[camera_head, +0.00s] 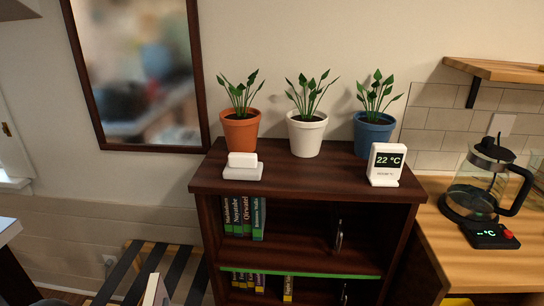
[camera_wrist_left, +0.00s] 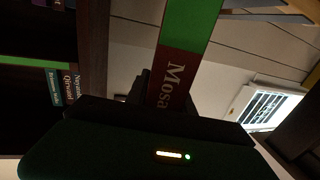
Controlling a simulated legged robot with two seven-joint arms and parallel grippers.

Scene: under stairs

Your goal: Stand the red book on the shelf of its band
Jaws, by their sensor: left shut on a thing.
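The red book (camera_wrist_left: 174,85) has a green band (camera_wrist_left: 190,28) and part of a title, "Mosa", on its spine. My left gripper (camera_wrist_left: 150,100) is shut on it; its dark jaws hide part of the book. In the head view, a pale upright edge (camera_head: 152,289) at the bottom left looks like the book's pages, left of the dark bookcase (camera_head: 212,185) and outside it. A green strip (camera_head: 300,273) runs along the board under the upper compartment. Several green-banded books (camera_head: 240,215) stand there at the left, and a metal bookend (camera_head: 338,237) stands at the right. My right gripper is not in view.
Bare board lies between the upper books and bookend. Yellow-banded books (camera_head: 250,282) stand below. A counter (camera_head: 480,262) with a glass kettle (camera_head: 485,185) is at right.

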